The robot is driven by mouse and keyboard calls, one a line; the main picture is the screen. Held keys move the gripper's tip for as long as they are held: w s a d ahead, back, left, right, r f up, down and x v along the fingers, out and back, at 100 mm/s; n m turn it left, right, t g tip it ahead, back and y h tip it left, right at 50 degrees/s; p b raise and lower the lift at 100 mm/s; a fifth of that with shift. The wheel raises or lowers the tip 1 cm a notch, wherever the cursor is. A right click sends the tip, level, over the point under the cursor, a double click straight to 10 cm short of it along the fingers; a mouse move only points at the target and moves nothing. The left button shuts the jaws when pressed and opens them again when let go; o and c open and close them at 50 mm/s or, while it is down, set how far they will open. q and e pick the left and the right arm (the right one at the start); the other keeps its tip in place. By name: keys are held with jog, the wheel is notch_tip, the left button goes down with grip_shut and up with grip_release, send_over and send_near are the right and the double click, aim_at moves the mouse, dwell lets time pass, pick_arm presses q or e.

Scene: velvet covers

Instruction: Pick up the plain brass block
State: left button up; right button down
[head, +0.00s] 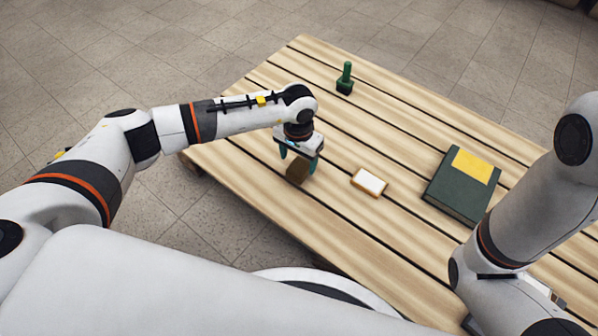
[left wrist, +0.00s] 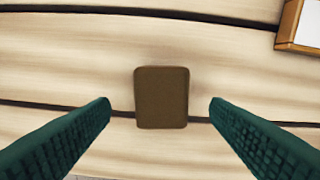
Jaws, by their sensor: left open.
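A plain brown block (head: 298,172), the likely brass block, lies on the slatted wooden table (head: 330,215). My left gripper (head: 298,165) is open just above it, with its teal fingers pointing down. In the left wrist view the block (left wrist: 161,97) sits between the two open fingers, with a clear gap on each side. Nothing is in the fingers. My right arm shows at the right of the head view, but its gripper cannot be made out.
A small wood-edged white block (head: 369,182) lies right of the brown block. A dark green book-like box (head: 452,203) with a yellow patch (head: 474,165) lies farther right. A green stamp-like object (head: 346,78) stands at the back. Bare slats lie between them.

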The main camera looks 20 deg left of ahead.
aim_at(299, 167)
pick_arm(q)
notch_tip(299, 167, down, 4)
jog(key=b, duration=0.3)
jog(key=shift+d+f, duration=0.1)
jog(key=shift+f, duration=0.1)
jog(key=shift+r, duration=0.1)
grip_shut()
jog(key=shift+w+r, duration=0.1)
